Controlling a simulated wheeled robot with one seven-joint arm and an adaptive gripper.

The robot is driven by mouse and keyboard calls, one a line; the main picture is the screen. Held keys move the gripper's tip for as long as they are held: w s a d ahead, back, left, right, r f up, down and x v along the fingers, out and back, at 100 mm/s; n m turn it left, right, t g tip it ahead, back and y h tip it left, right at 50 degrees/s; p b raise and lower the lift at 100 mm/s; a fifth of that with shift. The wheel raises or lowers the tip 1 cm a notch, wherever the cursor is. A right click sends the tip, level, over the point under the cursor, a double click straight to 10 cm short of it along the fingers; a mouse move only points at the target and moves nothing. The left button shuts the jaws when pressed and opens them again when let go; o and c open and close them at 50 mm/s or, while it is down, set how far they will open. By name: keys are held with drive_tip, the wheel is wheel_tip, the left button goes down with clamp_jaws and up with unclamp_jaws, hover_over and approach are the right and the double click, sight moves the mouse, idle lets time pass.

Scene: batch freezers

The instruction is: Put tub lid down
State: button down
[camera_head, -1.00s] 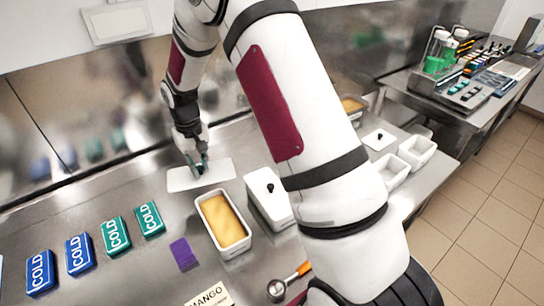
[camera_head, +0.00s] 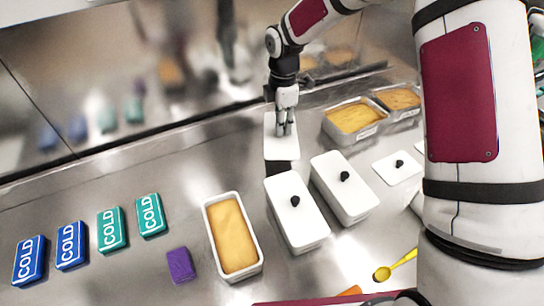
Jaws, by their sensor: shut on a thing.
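My gripper (camera_head: 285,130) is shut on a white tub lid (camera_head: 281,149) near the back of the steel counter. Its fingers hide the lid's knob. The lid is roughly level, with a dark patch like a shadow below its front edge; whether it touches the counter I cannot tell. An open white tub (camera_head: 258,262) with yellow-orange contents stands in front and to the left. Two lidded white tubs (camera_head: 296,214) (camera_head: 345,187) with black knobs stand in front and to the right.
Blue and green COLD packs (camera_head: 71,245) (camera_head: 111,230) and a purple block (camera_head: 180,265) lie at the left. Two open filled tubs (camera_head: 354,117) (camera_head: 398,98) stand at the back right. Another lid (camera_head: 397,168) lies right. A yellow scoop (camera_head: 396,265) is in front. The back-left counter is clear.

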drive_tip(key=a+n, duration=0.1)
drive_tip(key=n, duration=0.2)
drive_tip(key=a+n, duration=0.1)
drive_tip(key=shift+w+a+b, duration=0.3)
drive_tip(key=shift+a+f+n, duration=0.1)
drive_tip(key=shift+f+n, duration=0.05)
drive_tip(key=shift+n, duration=0.25)
wheel_tip(320, 180, down, 10)
drive_tip(key=shift+a+r+b, duration=0.1)
drive_tip(key=shift+r+b, duration=0.05)
drive_tip(key=shift+b, duration=0.75)
drive_tip(key=c, duration=1.5)
unclamp_jaws()
